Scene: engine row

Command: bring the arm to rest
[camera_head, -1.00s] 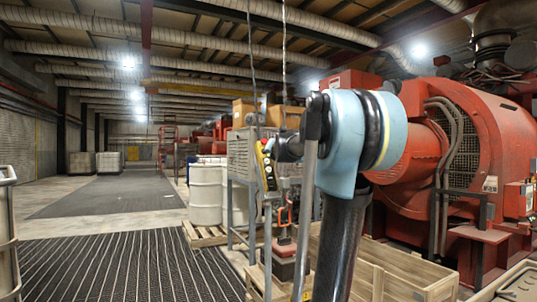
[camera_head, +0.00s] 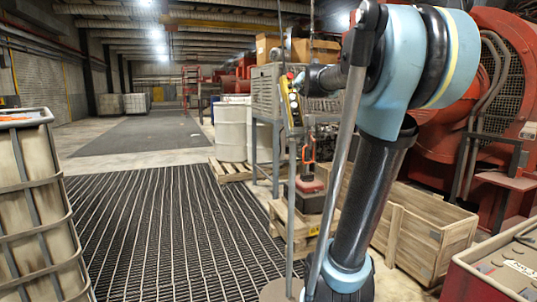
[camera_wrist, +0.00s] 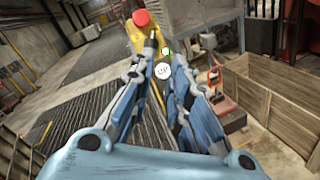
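The pendant control (camera_head: 291,103) is a slim yellow handset with a red button on top. It hangs from a cable in the middle of the camera_head view. My gripper (camera_head: 308,80) is just right of it, mostly hidden by my arm and too small there to read. In the wrist view my gripper's two blue-grey fingers (camera_wrist: 158,58) run close together towards their tips. The pendant (camera_wrist: 137,36) shows at and behind the tips, with its red button and a white button marked UP. I cannot tell whether the fingers touch it.
A wooden crate (camera_head: 449,238) stands low right of my arm. A red-rimmed bin (camera_head: 470,268) is at the lower right. A caged tank (camera_head: 38,215) stands at the left. White drums (camera_head: 230,132) stand behind on a pallet. The grated floor (camera_head: 150,225) between is clear.

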